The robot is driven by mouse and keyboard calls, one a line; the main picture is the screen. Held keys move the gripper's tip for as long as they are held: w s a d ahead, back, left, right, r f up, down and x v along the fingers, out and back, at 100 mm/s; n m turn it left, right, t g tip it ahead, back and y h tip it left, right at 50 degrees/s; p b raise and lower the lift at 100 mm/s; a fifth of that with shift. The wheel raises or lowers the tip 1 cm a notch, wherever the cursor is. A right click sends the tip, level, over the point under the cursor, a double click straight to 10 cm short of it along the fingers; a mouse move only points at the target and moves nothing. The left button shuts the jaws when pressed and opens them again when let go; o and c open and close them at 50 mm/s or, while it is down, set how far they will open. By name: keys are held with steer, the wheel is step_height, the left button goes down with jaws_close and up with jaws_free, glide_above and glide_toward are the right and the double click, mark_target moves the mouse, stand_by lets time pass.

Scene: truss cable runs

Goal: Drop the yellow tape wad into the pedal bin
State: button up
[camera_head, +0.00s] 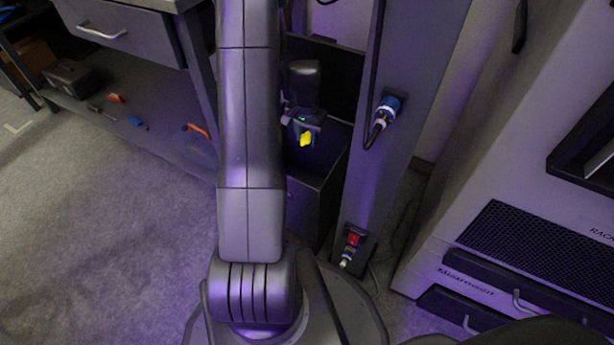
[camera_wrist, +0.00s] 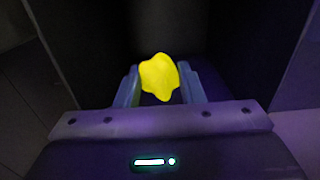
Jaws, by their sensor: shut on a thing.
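The yellow tape wad (camera_wrist: 159,77) is a small crumpled lump held between the two fingers of my gripper (camera_wrist: 160,88) in the wrist view. In the head view the wad (camera_head: 306,139) shows at the tip of my gripper (camera_head: 303,130), over the open top of a dark bin. The pedal bin (camera_head: 306,204) is a dark box with its lid (camera_head: 337,72) standing up behind. My arm covers the bin's left part in the head view. In the wrist view dark bin walls (camera_wrist: 245,45) surround the wad on the sides.
A grey post (camera_head: 400,90) with a blue connector (camera_head: 390,106) and a red socket (camera_head: 353,239) stands just right of the bin. A large rack cabinet (camera_head: 530,150) is farther right. A workbench shelf (camera_head: 150,115) with several tools lies at the left.

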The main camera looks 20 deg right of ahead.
steer(key=o, duration=1)
steer(key=shift+o, duration=0.2)
steer(key=shift+r, duration=0.1)
step_height(320, 180, up, 14)
steer(key=p, duration=0.4)
steer(key=shift+p, duration=0.4)
steer(key=shift+f, duration=0.25)
step_height(320, 180, down, 14)
steer(key=b, duration=0.5)
steer(key=shift+f, duration=0.25)
step_height(320, 180, up, 4)
steer(key=p, duration=0.2)
steer(key=shift+p, duration=0.3)
steer(key=shift+r+p, duration=0.75)
steer(key=shift+r, duration=0.3)
